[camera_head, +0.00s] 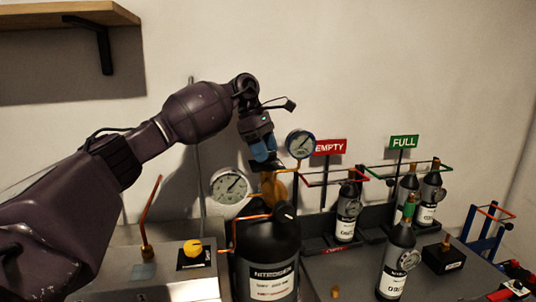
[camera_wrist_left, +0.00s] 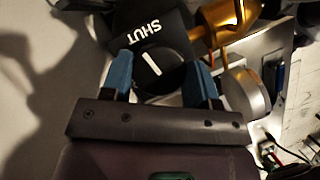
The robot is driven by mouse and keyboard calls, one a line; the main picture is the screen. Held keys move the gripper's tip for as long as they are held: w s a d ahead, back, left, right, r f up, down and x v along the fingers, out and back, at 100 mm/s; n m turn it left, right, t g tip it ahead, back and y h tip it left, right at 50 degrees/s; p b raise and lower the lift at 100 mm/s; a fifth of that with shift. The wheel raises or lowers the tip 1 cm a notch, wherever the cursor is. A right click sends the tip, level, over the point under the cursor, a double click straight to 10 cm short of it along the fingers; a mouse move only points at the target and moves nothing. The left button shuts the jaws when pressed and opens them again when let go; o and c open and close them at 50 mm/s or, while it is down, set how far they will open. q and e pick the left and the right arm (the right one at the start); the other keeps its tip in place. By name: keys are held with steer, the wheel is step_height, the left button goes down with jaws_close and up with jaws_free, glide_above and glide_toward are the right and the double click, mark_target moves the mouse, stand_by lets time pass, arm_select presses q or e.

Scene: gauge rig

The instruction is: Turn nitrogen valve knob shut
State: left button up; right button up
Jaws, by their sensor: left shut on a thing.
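The black valve knob (camera_wrist_left: 158,78) has a white line on its face and sits between the blue fingers of my left gripper (camera_wrist_left: 165,82) in the wrist view. The fingers are shut on its sides. A black plate marked SHUT (camera_wrist_left: 147,33) lies beside the knob; the white line slants and does not point straight at the word. In the head view my left gripper (camera_head: 262,154) is above the black nitrogen bottle (camera_head: 268,252), at its brass regulator (camera_head: 273,186), and hides most of the knob. My right gripper is not in view.
Two round gauges, one upper (camera_head: 300,143) and one lower (camera_head: 230,186), flank the regulator closely. A box with a yellow knob (camera_head: 194,248) stands left of the bottle. Smaller bottles (camera_head: 397,262) stand to the right, by the red EMPTY sign (camera_head: 330,146) and green FULL sign (camera_head: 404,142).

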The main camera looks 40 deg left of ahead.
arm_select(q)
steer(key=shift+m+g+b, duration=0.4)
steer(key=shift+m, duration=0.6)
steer(key=o, duration=0.9)
steer(key=v, duration=1)
steer(key=shift+a+r, duration=0.25)
steer(key=shift+r, duration=0.1)
steer(key=shift+f, duration=0.1)
